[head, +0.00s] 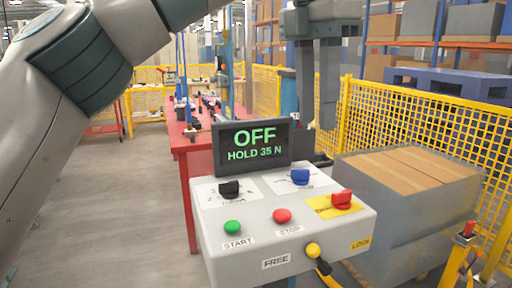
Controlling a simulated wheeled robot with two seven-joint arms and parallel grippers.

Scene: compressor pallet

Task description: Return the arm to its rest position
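My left arm (85,65) comes in from the left, rises and leaves the picture at the top. Its gripper (317,122) hangs at top centre, fingers pointing down, behind and to the right of the display in the picture. A narrow gap shows between the fingers, with nothing held. The grey control box (265,222) has a display (252,143) reading "OFF" and "HOLD 35 N". It carries a black knob (230,189), a blue knob (300,177), a red knob (341,200), a green START button (232,228) and a red STOP button (282,215). My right gripper is out of view.
A yellow plug (313,250) sits at the box front, by the FREE and LOCK labels. A wrapped carton stack (405,215) stands close on the right, before a yellow mesh fence (425,125). A red bench (185,150) stands behind. Open floor (120,220) lies left.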

